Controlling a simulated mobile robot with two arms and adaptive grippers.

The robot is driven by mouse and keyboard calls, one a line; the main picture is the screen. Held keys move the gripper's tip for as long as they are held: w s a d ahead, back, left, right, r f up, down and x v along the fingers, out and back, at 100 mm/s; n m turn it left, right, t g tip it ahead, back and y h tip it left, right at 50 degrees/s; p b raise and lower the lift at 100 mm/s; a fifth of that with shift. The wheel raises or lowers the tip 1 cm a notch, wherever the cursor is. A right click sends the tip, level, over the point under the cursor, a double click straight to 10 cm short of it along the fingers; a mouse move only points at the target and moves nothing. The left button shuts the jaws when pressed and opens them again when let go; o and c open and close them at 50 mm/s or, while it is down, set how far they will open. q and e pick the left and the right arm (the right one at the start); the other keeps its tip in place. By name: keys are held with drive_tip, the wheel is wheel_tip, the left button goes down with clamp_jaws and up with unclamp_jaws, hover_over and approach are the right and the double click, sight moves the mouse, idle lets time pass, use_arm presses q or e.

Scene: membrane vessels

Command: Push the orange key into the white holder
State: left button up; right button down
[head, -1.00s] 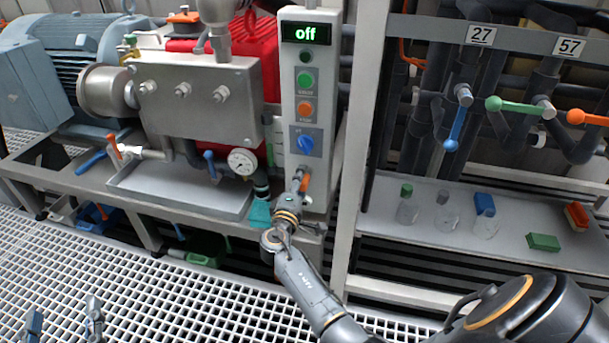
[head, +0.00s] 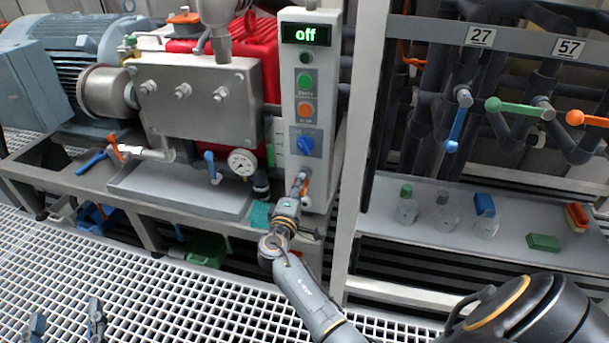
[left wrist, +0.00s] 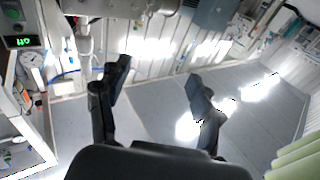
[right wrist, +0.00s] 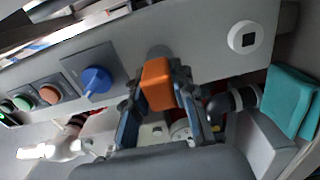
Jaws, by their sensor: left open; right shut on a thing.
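The orange key (right wrist: 158,84) is between the fingers of my right gripper (right wrist: 158,92), close to the face of the grey control box. In the head view, the right gripper (head: 297,187) is at the lower front of that box, with a bit of orange showing. A white round holder (right wrist: 243,37) with a dark square opening is on the box face, right of the key in the right wrist view. The key is apart from it. I cannot make out the holder in the head view. My left gripper (head: 66,316) is open and empty over the floor grating; its spread fingers show in the left wrist view (left wrist: 158,75).
The control box (head: 319,150) has a display reading "off", green and orange buttons and a blue knob (head: 305,145). A teal cloth (right wrist: 291,98) lies near the right gripper. A frame post (head: 357,150) stands right of the box. Vessels stand on the right shelf (head: 400,231).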

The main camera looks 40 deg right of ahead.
use_arm(q)
drive_tip(key=shift+a+f+g+y, duration=0.15)
drive_tip(key=shift+f+g, duration=0.1)
drive_tip(key=shift+f, duration=0.25)
drive_tip(key=shift+a+f+g+y, duration=0.15)
drive_tip(key=shift+f+g, duration=0.1)
drive_tip(key=shift+f, duration=0.25)
use_arm(e)
drive_tip(key=shift+v, duration=2.25)
use_arm(q)
drive_tip(key=shift+d+f, duration=0.1)
